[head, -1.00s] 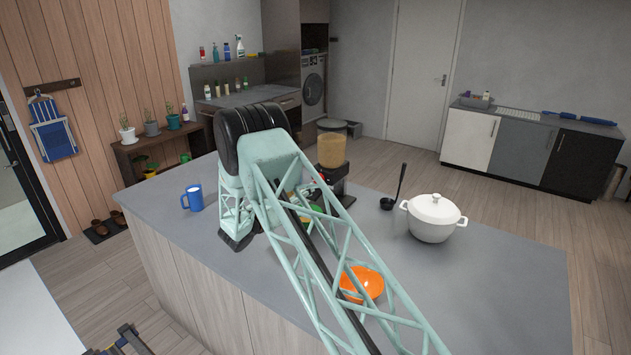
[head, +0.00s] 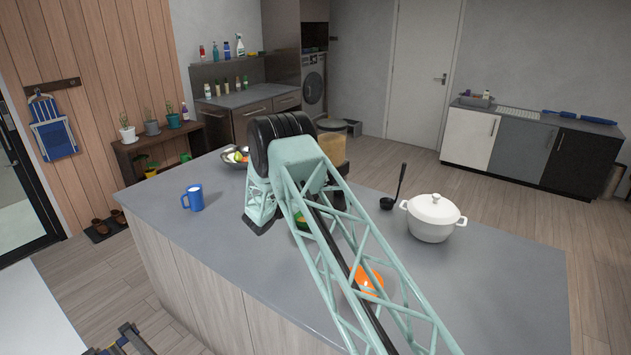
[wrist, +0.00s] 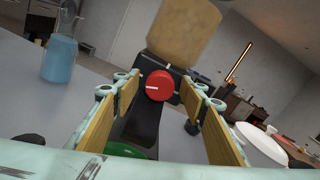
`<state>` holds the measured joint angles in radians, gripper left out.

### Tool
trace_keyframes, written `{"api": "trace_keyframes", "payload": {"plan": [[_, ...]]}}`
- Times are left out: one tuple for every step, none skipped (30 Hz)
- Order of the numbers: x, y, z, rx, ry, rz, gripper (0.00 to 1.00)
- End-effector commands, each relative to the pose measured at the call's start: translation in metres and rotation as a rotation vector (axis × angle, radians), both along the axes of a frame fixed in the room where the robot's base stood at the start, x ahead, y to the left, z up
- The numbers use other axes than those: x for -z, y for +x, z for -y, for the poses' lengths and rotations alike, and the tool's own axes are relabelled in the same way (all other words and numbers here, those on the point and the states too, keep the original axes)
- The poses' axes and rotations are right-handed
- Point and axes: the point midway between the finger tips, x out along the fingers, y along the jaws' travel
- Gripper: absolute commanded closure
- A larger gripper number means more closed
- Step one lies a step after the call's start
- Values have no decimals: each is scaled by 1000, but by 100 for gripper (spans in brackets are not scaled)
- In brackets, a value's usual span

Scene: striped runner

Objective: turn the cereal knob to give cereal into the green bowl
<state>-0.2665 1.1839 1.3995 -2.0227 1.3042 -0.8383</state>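The cereal dispenser shows its tan, filled hopper in the head view (head: 333,148) and in the wrist view (wrist: 184,32); my arm hides most of its body. Its round red knob (wrist: 160,86) faces the wrist camera, with a white mark pointing left. My gripper (wrist: 159,92) is open, one finger to each side of the knob in the picture, with gaps showing on both sides. Whether the fingertips reach the knob's depth I cannot tell. The green bowl (wrist: 128,150) shows partly below the knob; a bit of it shows behind my arm in the head view (head: 301,222).
A blue mug (head: 194,198) stands at the counter's left, and a bowl of fruit (head: 236,156) behind it. A black ladle (head: 388,202) and a white pot (head: 433,217) stand to the right.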

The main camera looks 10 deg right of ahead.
Motion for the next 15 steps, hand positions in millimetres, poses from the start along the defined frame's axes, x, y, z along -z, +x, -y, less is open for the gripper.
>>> {"api": "trace_keyframes", "payload": {"plan": [[0, 0, 0, 0, 0, 0, 61], [0, 0, 0, 0, 0, 0, 61], [0, 0, 0, 0, 0, 0, 61], [0, 0, 0, 0, 0, 0, 61], [0, 0, 0, 0, 0, 0, 61], [0, 0, 0, 0, 0, 0, 61], [0, 0, 0, 0, 0, 0, 61], [0, 0, 0, 0, 0, 0, 61], [0, 0, 0, 0, 0, 0, 65], [0, 0, 0, 0, 0, 0, 67], [0, 0, 0, 0, 0, 0, 70], [0, 0, 0, 0, 0, 0, 74], [0, 0, 0, 0, 0, 0, 76], [0, 0, 0, 0, 0, 0, 79], [0, 0, 0, 0, 0, 0, 83]]}}
